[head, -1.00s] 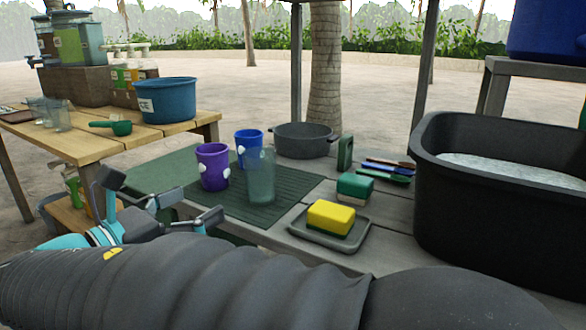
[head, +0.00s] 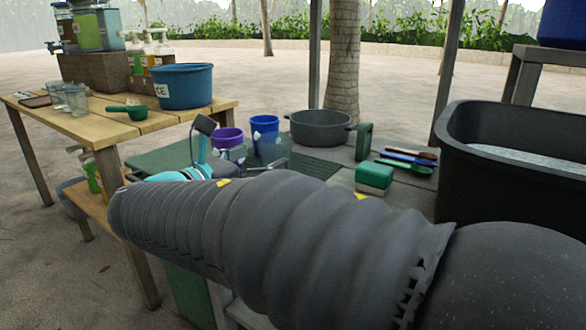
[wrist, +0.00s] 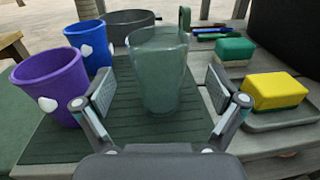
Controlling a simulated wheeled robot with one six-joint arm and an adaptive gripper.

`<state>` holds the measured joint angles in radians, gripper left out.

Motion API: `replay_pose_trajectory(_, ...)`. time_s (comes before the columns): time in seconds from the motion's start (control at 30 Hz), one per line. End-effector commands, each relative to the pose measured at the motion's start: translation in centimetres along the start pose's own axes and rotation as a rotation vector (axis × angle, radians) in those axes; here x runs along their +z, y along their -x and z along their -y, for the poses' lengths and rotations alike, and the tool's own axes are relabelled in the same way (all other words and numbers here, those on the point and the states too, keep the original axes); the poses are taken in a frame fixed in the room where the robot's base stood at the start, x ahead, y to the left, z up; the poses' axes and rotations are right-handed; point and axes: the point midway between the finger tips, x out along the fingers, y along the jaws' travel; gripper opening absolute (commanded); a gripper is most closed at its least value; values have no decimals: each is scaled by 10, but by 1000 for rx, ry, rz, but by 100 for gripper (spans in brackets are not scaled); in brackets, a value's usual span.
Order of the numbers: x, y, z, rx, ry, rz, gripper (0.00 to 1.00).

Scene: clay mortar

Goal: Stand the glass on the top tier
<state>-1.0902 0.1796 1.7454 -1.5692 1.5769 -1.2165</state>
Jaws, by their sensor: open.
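The glass (wrist: 158,75) is a clear, greenish tumbler standing upright on the dark green ribbed mat (wrist: 50,145). In the wrist view it stands straight ahead, between the two spread fingers of my gripper (wrist: 160,100), with space on both sides. My gripper is open and empty; how far its tips reach along the glass is hard to tell. A wooden stand at left has a top tier (head: 95,122) and a lower tier (head: 112,205).
A purple cup (wrist: 45,85) and a blue cup (wrist: 90,45) stand left of the glass. A yellow sponge (wrist: 275,90) on a tray and a green one (wrist: 235,50) are at right. The top tier holds glasses (head: 75,98), a green scoop (head: 130,112) and a blue tub (head: 185,87).

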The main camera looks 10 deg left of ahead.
Motion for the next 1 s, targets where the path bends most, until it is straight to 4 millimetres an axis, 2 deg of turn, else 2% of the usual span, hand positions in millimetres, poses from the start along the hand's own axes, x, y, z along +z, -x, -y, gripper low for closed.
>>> replay_pose_trajectory(0.1,0,-18,-1,-3,-1,0,95)
replay_pose_trajectory(0.2,0,-26,-1,-1,0,-1,95)
replay_pose_trajectory(0.5,1,-30,-1,1,0,-1,95)
replay_pose_trajectory(0.8,1,-30,-1,1,0,-1,23)
replay_pose_trajectory(0.83,2,-30,-1,1,-1,0,23)
replay_pose_trajectory(0.87,2,-30,-1,1,-1,0,16)
replay_pose_trajectory(1.0,2,-30,-1,1,-1,0,16)
